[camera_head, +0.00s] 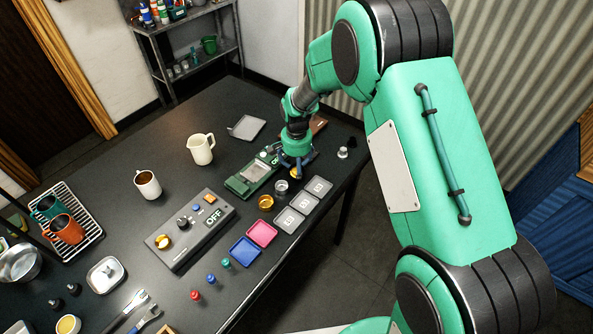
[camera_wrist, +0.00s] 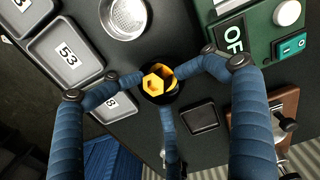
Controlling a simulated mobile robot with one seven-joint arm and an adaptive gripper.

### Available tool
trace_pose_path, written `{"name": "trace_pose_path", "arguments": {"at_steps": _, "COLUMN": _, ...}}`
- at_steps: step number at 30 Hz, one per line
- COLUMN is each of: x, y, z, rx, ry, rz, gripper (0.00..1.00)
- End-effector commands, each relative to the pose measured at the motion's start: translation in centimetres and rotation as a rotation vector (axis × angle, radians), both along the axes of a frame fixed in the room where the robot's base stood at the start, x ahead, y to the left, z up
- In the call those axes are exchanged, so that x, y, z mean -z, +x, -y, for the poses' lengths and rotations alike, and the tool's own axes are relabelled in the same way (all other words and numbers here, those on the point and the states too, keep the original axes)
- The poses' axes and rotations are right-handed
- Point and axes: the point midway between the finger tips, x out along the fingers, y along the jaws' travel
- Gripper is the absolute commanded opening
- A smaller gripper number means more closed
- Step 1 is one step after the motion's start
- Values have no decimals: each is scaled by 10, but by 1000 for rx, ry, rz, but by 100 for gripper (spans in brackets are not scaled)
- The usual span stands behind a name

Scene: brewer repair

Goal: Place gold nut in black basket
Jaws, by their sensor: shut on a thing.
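My gripper (camera_head: 297,165) is low over the back right of the dark table, beside the green machine (camera_head: 252,175). In the wrist view its blue fingers (camera_wrist: 160,88) close around the gold nut (camera_wrist: 157,80), a hexagonal piece with a hole. A bit of gold also shows under the fingers in the head view (camera_head: 295,174). A dark round shape lies around and under the nut; I cannot tell whether it is the black basket or whether the nut rests in it.
A silver basket (camera_head: 281,187) and a gold ring (camera_head: 265,202) stand close by. Several grey numbered trays (camera_head: 290,220) line the right edge. A grey control box (camera_head: 190,230), pink tray (camera_head: 262,232) and blue tray (camera_head: 245,252) lie nearer. A brown board (camera_wrist: 285,125) is beside the fingers.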

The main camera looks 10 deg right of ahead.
Motion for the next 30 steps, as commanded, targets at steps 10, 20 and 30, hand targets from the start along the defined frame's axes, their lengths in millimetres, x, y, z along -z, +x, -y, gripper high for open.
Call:
{"name": "trace_pose_path", "arguments": {"at_steps": 10, "x": 2, "y": 0, "z": 0, "rx": 0, "ry": 0, "rz": 0, "gripper": 44}}
{"name": "trace_pose_path", "arguments": {"at_steps": 20, "x": -17, "y": 1, "z": 0, "rx": 0, "ry": 0, "rz": 4, "gripper": 40}}
{"name": "trace_pose_path", "arguments": {"at_steps": 30, "x": -72, "y": 2, "z": 0, "rx": 0, "ry": 1, "rz": 6, "gripper": 40}}
